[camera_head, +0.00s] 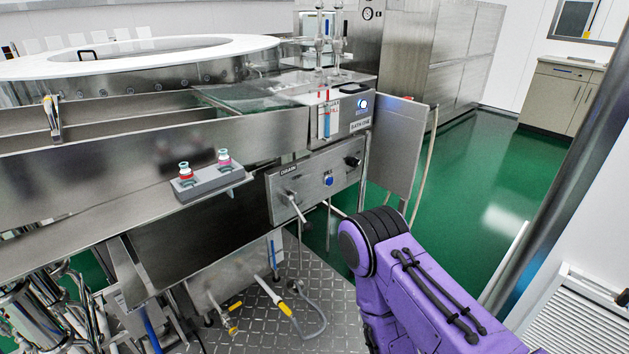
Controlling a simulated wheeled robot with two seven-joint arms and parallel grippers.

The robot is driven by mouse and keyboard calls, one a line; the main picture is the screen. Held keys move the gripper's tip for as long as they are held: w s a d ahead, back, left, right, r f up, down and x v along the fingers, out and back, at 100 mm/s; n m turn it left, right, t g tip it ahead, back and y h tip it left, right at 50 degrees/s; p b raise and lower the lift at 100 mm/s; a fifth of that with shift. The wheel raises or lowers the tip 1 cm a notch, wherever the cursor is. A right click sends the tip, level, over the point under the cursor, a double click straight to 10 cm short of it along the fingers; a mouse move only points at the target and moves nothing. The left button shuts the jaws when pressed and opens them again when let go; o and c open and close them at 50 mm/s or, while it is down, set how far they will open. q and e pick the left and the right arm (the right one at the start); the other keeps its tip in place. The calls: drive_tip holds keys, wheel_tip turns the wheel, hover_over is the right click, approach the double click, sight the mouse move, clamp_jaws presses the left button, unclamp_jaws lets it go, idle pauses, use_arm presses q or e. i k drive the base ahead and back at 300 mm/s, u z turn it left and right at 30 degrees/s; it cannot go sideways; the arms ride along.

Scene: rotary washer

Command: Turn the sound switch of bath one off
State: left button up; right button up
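The bath one control box (349,117) is in the middle of the head view, on the front edge of the steel washer. It carries a label that seems to read "BATH ONE" and a round button (362,103) lit blue-white. Below it is a steel panel (312,187) marked "DRAIN", with a lever (292,203), a blue button (329,181) and a black knob (353,160). I cannot tell which control is the sound switch or its position. My purple right arm reaches in from the lower right, below and right of the panel. Neither gripper shows.
A grey holder (205,183) with two small capped bottles sits on the washer's front edge. A hinged steel plate (397,147) stands right of the control box. Hoses and yellow-handled valves lie below. Green floor (480,180) is open at the right.

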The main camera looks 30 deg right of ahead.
sight(353, 162)
drive_tip(key=z, duration=3.55)
drive_tip(key=k, duration=1.25)
drive_tip(key=u, duration=1.15)
drive_tip(key=i, duration=1.3)
drive_tip(key=u, duration=0.05)
